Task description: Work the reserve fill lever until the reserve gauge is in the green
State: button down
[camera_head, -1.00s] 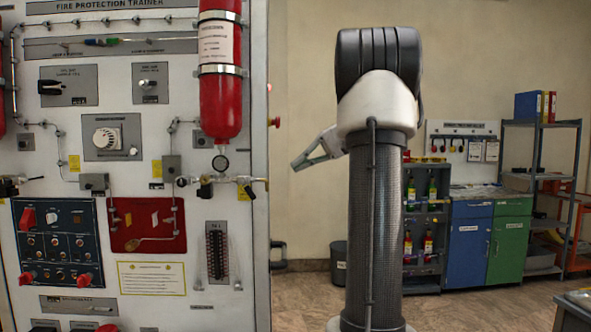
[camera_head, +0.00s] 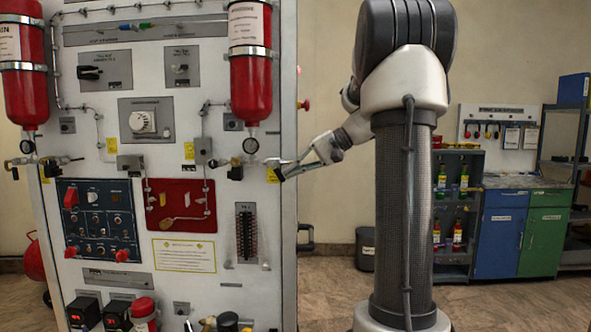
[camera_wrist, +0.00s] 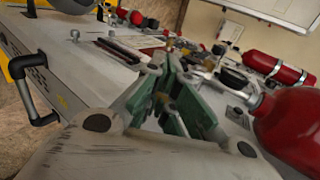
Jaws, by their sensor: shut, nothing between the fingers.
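A white upright trainer panel (camera_head: 110,215) fills the left of the head view. Two red cylinders hang on it, one at the left (camera_head: 24,95) and one at the right (camera_head: 251,85). A small round gauge (camera_head: 250,146) sits under the right cylinder; its needle and colours are too small to read. A metal valve fitting (camera_head: 236,172) is beside it. My gripper (camera_head: 281,172) is at the panel's right edge, level with this fitting; contact cannot be told. In the wrist view my gripper (camera_wrist: 172,75) shows green finger pads, shut and empty. I cannot tell which part is the reserve fill lever.
A red cylinder (camera_wrist: 295,128) is close on the right in the wrist view. The panel carries switches, a dial (camera_head: 142,121) and a red board (camera_head: 181,223). Shelves and blue and green cabinets (camera_head: 505,240) stand behind on the right. Floor (camera_head: 320,290) is clear between panel and column.

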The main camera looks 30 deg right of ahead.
jog(key=shift+f+t+y, duration=0.35)
jog(key=shift+t+y, duration=0.05)
jog(key=shift+y, duration=0.2)
jog(key=shift+w+a+f+t+y, duration=0.25)
jog(key=shift+a+f, duration=0.1)
jog(key=shift+f, duration=0.1)
jog(key=shift+w+a+f+t+y, duration=0.2)
jog(key=shift+a+f+y, duration=0.1)
jog(key=shift+f, duration=0.15)
jog(key=shift+a+f, duration=0.1)
dwell(0.4)
dwell(0.4)
